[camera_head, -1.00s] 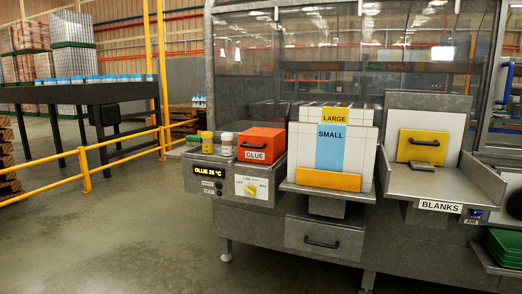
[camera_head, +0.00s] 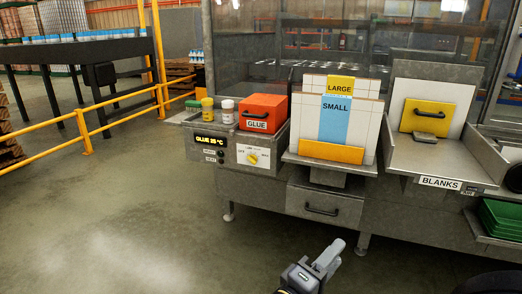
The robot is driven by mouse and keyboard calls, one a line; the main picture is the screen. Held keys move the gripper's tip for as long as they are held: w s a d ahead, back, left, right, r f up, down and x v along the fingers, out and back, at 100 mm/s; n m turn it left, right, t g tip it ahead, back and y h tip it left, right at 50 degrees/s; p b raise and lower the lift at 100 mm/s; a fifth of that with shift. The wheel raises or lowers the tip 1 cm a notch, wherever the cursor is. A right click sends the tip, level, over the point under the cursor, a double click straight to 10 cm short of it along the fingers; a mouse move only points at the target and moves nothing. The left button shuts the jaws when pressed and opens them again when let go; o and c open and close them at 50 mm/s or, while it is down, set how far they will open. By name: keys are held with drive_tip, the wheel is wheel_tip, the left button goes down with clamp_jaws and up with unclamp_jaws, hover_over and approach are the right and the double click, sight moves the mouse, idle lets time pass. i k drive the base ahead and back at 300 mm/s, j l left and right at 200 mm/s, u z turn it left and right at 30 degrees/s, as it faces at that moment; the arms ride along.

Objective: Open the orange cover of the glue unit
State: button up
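The orange cover (camera_head: 264,112) sits closed on the glue unit (camera_head: 240,152), left of the carton magazine. It has a GLUE label and a dark handle on its front. The unit's front has a display reading GLUE 25 °C and a yellow knob (camera_head: 253,158). My gripper (camera_head: 327,262) is at the bottom edge of the view, low in front of the machine and well apart from the cover. Only its end shows, and I cannot tell whether its fingers are apart.
A yellow-capped jar (camera_head: 207,110) and a white-capped jar (camera_head: 227,111) stand left of the cover. The carton magazine (camera_head: 331,152) is right of it. A drawer (camera_head: 323,206) is below. Open floor (camera_head: 150,220) lies in front, with a yellow railing (camera_head: 84,133) at left.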

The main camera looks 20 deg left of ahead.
sight(259, 113)
drive_tip(key=i+j, duration=0.95)
drive_tip(key=j, duration=0.15)
drive_tip(key=i+j, duration=0.95)
drive_tip(key=j, duration=0.1)
